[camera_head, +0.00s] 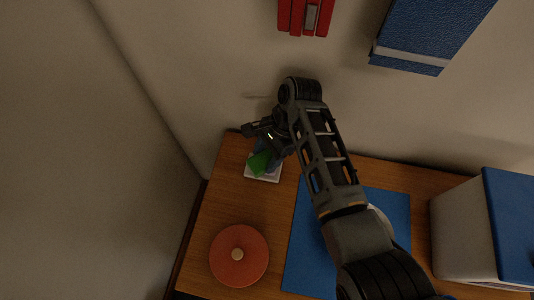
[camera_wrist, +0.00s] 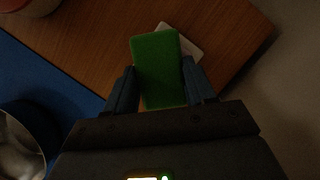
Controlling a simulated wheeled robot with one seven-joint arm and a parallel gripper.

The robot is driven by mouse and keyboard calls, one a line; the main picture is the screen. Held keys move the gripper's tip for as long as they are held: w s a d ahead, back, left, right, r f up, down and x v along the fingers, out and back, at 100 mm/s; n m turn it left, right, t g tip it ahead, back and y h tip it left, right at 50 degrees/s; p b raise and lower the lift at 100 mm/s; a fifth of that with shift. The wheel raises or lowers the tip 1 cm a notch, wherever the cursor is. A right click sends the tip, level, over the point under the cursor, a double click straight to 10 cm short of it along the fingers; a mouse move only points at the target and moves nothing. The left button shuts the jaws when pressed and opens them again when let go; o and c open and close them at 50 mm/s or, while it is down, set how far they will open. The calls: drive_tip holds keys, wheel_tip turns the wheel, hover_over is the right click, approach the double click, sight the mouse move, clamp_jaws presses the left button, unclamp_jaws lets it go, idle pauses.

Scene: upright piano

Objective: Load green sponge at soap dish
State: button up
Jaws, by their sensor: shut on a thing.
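The green sponge (camera_head: 260,162) is a flat block held in my gripper (camera_head: 265,148) near the back left corner of the wooden top. In the wrist view the sponge (camera_wrist: 158,68) sits between the two fingers of my gripper (camera_wrist: 160,80), which are shut on it. A pale, square soap dish (camera_head: 263,178) lies on the wood below the sponge. In the wrist view a corner of the dish (camera_wrist: 186,42) shows behind the sponge, which hides much of it. I cannot tell whether the sponge touches the dish.
A round red lidded object (camera_head: 239,256) stands at the front left on the wooden top (camera_head: 215,210). A blue mat (camera_head: 302,255) lies right of it, under my arm. A white box with a blue lid (camera_head: 465,225) stands at right. Red (camera_head: 305,17) and blue (camera_head: 425,35) objects are above.

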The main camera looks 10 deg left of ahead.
sight(267, 158)
idle(0.5)
wheel_tip(267, 158, up, 5)
drive_tip(key=p, duration=0.5)
drive_tip(key=shift+p, duration=0.35)
drive_tip(key=shift+r, duration=0.95)
